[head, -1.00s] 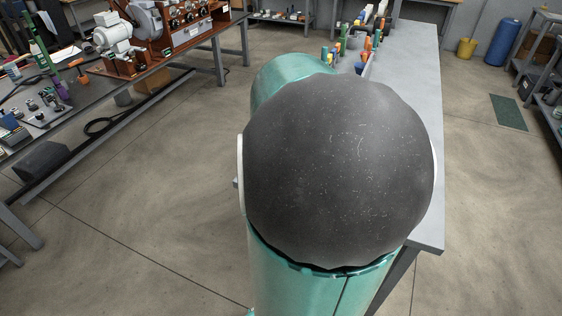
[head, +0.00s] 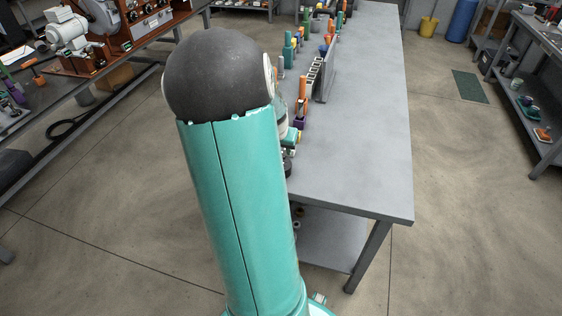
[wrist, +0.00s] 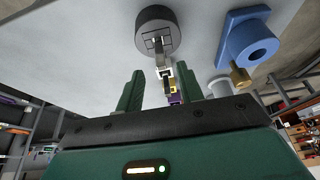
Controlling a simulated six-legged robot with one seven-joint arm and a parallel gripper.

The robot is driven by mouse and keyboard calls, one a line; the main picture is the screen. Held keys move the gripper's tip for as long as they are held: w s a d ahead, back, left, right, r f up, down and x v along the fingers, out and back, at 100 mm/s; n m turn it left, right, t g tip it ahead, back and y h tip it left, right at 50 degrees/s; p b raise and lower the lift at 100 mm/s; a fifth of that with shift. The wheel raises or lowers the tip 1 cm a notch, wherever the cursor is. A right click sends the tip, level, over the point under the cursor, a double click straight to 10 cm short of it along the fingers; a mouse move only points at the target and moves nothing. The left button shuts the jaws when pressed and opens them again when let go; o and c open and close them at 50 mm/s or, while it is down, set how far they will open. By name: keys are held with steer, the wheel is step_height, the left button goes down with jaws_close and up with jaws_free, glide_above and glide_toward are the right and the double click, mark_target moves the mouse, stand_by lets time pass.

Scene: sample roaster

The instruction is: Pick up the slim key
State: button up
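In the wrist view, a dark grey round base (wrist: 152,16) with a slotted face stands on the grey table. A thin metallic piece (wrist: 159,46) sticks out of it; it may be the slim key, but I cannot tell for sure. My gripper (wrist: 160,88) is open, its two green fingers apart. The metallic piece lies just beyond the fingertips, roughly in line with the gap. Small white, yellow and purple things show through the gap, farther off. In the head view my arm hides the gripper.
A blue block with a round boss (wrist: 250,38) and a brass-coloured peg (wrist: 240,77) stand right of the base in the wrist view. In the head view, several coloured parts line the left side of the grey table (head: 365,140); its right side is clear.

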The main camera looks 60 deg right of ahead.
steer(key=x, duration=0.4)
steer(key=shift+w+a+f, duration=0.1)
steer(key=shift+f, duration=0.15)
jaws_close()
